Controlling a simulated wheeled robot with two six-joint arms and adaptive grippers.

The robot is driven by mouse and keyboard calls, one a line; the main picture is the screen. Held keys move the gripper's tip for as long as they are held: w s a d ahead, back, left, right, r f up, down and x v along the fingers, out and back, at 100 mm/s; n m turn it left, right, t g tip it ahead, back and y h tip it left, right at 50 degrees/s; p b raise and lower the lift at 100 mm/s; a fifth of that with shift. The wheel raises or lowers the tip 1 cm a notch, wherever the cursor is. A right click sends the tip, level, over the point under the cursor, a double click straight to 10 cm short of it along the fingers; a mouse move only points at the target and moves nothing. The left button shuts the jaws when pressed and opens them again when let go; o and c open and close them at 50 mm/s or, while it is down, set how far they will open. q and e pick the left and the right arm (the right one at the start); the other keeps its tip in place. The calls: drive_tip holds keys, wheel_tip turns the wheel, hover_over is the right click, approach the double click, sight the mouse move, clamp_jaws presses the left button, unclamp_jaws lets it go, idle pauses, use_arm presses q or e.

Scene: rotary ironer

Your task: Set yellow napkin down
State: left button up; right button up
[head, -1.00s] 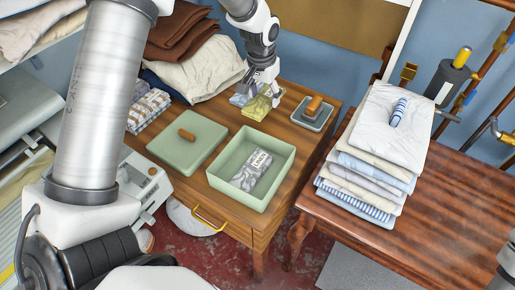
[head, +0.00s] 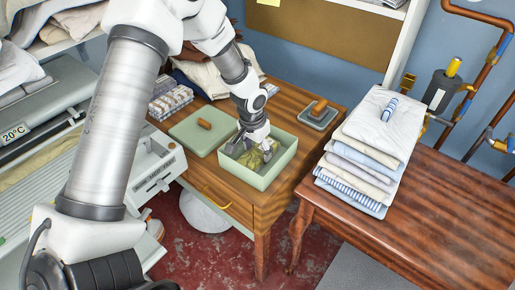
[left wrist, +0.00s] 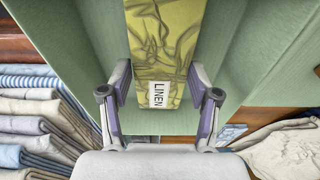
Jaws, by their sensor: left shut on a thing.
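The yellow napkin (head: 253,160) is a folded, patterned cloth within the walls of the open green box (head: 262,183). In the left wrist view the napkin (left wrist: 165,35) shows its white LINEN label. My left gripper (head: 251,146) points down into the box. The box floor is mostly hidden by the napkin and gripper. My right gripper is out of view.
The green lid (head: 188,142) with a wooden knob lies left of the box. A small tray with a wooden-handled block (head: 318,109) sits behind right. A tall stack of folded linen (head: 362,160) stands on the right table (head: 440,195), whose right part is clear.

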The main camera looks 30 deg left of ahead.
sight(254, 156)
use_arm(q)
drive_tip(key=shift+w+a+f, duration=0.1)
drive_tip(key=shift+f, duration=0.05)
drive_tip(key=o, duration=1.1)
drive_tip(key=shift+c, duration=0.2)
wheel_tip(254, 156, up, 12)
drive_tip(key=s, duration=0.1)
drive_tip(key=shift+s, duration=0.4)
